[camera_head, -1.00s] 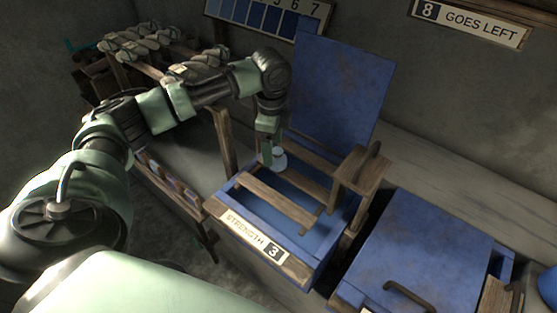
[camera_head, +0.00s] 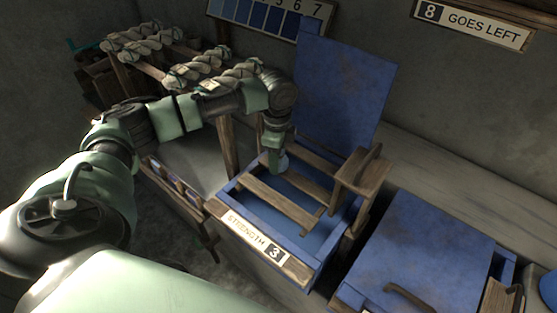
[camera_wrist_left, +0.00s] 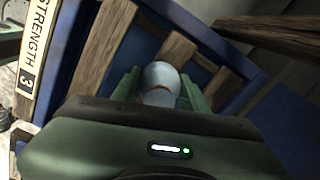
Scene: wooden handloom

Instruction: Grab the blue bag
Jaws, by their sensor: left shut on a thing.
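A pale blue-white, rounded thing, which looks like the bag (camera_wrist_left: 160,76), sits between the green fingers of my left gripper (camera_wrist_left: 161,90) in the left wrist view. The fingers are shut on it. Its lower part is hidden by the gripper. In the head view my left gripper (camera_head: 275,160) points down into the open blue box (camera_head: 310,240) with the label "STRENGTH 3", among its wooden slats. Only a small pale blue patch of the bag (camera_head: 282,163) shows there beside the fingers. My right gripper is not in view.
The box's blue lid (camera_head: 342,85) stands upright behind the gripper. Wooden slats (camera_head: 268,203) cross the box opening close to the fingers. A wooden bracket (camera_head: 360,172) rises at its right. A closed blue box (camera_head: 425,250) stands to the right. Twisted yarn hanks (camera_head: 150,40) lie on a rack at back left.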

